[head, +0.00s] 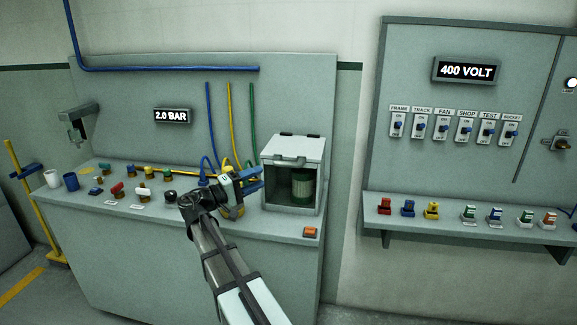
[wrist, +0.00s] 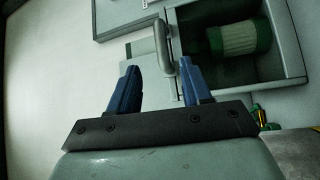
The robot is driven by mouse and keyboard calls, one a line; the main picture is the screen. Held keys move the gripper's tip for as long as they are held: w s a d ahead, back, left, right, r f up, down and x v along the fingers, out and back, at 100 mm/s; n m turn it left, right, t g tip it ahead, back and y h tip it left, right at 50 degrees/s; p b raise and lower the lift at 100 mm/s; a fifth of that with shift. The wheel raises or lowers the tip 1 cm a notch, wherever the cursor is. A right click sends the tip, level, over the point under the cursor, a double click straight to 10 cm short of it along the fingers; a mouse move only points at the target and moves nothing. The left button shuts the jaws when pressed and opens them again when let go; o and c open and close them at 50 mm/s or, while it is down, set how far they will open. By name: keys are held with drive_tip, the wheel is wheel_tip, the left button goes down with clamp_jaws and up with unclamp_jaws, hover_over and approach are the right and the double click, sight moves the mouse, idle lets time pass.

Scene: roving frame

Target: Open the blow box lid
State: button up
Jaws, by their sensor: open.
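The blow box (head: 319,190) is a grey box on the bench with an open-looking front. Its lid (head: 307,148) lies down over the top, with dark hinge-like pieces at its rear edge and a handle (head: 290,161) near its front edge. A green and pale cylinder (head: 302,187) stands inside; it also shows in the wrist view (wrist: 240,38). My gripper (head: 260,179) is open at the box's left front. In the wrist view, a grey bar handle (wrist: 162,46) lies between and ahead of my open blue fingers (wrist: 159,66). Contact cannot be told.
Several knobs and switches, a white cup (head: 52,178) and a blue cup (head: 71,181) fill the bench's left. Blue, yellow and green hoses (head: 252,120) run behind. A switch panel (head: 470,90) stands at right.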

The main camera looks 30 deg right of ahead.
sight(285, 166)
drive_tip(key=d, duration=0.4)
drive_tip(key=d+r, duration=0.1)
drive_tip(key=d, duration=0.7)
drive_tip(key=shift+d+r, duration=0.2)
drive_tip(key=shift+r, duration=0.1)
drive_tip(key=shift+c, duration=0.2)
clamp_jaws()
